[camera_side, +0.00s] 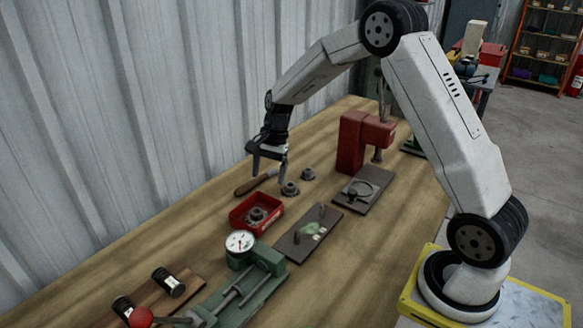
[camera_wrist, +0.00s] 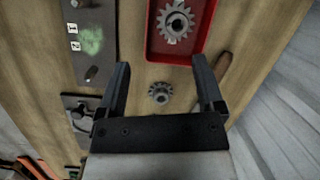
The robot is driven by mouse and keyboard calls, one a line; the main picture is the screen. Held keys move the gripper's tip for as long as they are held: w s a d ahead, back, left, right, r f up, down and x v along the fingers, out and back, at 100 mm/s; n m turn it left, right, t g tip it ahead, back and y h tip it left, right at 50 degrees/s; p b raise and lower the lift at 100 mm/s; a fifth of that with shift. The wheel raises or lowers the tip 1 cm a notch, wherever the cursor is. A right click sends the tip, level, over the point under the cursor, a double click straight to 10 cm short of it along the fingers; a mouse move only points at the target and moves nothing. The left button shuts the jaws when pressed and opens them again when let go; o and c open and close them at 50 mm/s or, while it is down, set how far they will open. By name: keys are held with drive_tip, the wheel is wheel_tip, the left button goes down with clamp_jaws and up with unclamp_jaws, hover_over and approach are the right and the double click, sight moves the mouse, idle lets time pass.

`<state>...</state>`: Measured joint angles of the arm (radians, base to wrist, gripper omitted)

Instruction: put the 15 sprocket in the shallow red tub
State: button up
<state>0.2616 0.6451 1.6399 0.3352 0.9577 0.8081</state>
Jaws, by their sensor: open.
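The shallow red tub (camera_side: 236,222) sits on the bench, with one toothed sprocket (camera_side: 257,215) lying inside it. The tub (camera_wrist: 154,50) and its sprocket (camera_wrist: 175,22) also show at the top of the wrist view. Two more sprockets stand on the bare wood: a nearer one (camera_side: 290,189) and a farther one (camera_side: 308,174). Only one small loose sprocket (camera_wrist: 159,93) shows in the wrist view, between my fingers in the picture and below them. I cannot read which is the 15. My gripper (camera_side: 270,170) is open and empty above the bench beside the loose sprockets.
A wooden-handled tool (camera_side: 250,186) lies left of the loose sprockets. A dark plate with upright pegs (camera_side: 300,245) lies right of the tub. A red press (camera_side: 352,140) stands behind its base plate (camera_side: 375,182). A dial gauge (camera_side: 240,241) and green vise (camera_side: 272,257) are in front.

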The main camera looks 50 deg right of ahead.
drive_tip(key=s+a+n+t+h, duration=0.1)
drive_tip(key=s+a+n, duration=0.1)
drive_tip(key=s+n, duration=0.3)
drive_tip(key=s+a+n+h, duration=0.1)
drive_tip(key=s+a+n, duration=0.2)
drive_tip(key=s, duration=0.5)
drive_tip(key=s+a+r+n+t+h, duration=0.1)
drive_tip(key=s+a+n, duration=0.1)
drive_tip(key=s+n, duration=0.4)
drive_tip(key=shift+s+a+n+t, duration=0.2)
drive_tip(key=shift+a+n+t, duration=0.1)
drive_tip(key=shift+a, duration=0.1)
